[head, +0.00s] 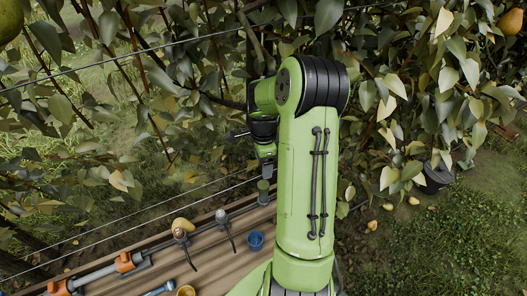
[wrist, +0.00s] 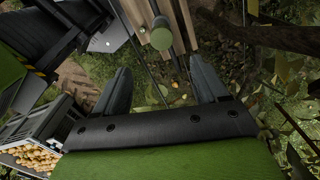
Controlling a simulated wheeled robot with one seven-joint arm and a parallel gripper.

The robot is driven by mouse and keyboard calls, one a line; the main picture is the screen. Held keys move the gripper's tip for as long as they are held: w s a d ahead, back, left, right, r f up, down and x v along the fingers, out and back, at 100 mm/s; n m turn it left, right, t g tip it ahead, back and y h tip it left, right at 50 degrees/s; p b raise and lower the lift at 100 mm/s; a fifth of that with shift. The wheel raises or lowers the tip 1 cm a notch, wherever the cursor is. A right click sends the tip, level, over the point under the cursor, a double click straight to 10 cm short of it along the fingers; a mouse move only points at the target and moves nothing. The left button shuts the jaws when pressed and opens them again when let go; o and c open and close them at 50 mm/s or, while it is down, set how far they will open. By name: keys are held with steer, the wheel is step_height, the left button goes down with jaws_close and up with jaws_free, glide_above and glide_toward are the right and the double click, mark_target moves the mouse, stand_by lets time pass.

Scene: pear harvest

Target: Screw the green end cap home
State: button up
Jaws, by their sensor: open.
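A short green cylinder, which looks like the green end cap (head: 263,187), stands at the right end of the wooden bench (head: 215,262). In the wrist view the green cap (wrist: 161,36) shows round, near the planks, beyond the fingertips. My gripper (head: 266,160) is just above the cap in the head view. In the wrist view my gripper (wrist: 162,76) has its two dark fingers spread apart, with nothing held between them. A grey pipe (head: 100,274) lies in orange clamps at the bench's left. I cannot tell whether the cap touches any thread.
A blue cup (head: 255,241), a yellow pear (head: 183,225), two hand tools (head: 226,228) and a yellow cup (head: 186,291) are on the bench. Wires and leafy branches run close behind it. A crate of pears (wrist: 38,157) shows at lower left in the wrist view.

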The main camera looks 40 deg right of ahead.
mark_target(264, 184)
steer(key=shift+o, duration=0.2)
step_height(264, 184, up, 4)
steer(key=shift+r, duration=0.25)
steer(key=f+n+b, duration=0.2)
steer(key=f+n, duration=0.1)
steer(key=f, duration=0.2)
steer(key=f+n+b, duration=0.2)
steer(key=f+n, duration=0.1)
steer(key=f, duration=0.2)
steer(key=f+n+b, duration=0.2)
steer(key=f+n, duration=0.1)
steer(key=f, duration=0.2)
steer(key=shift+w+d+f+b, duration=0.2)
steer(key=shift+d+f+b, duration=0.05)
steer(key=shift+f+b, duration=0.15)
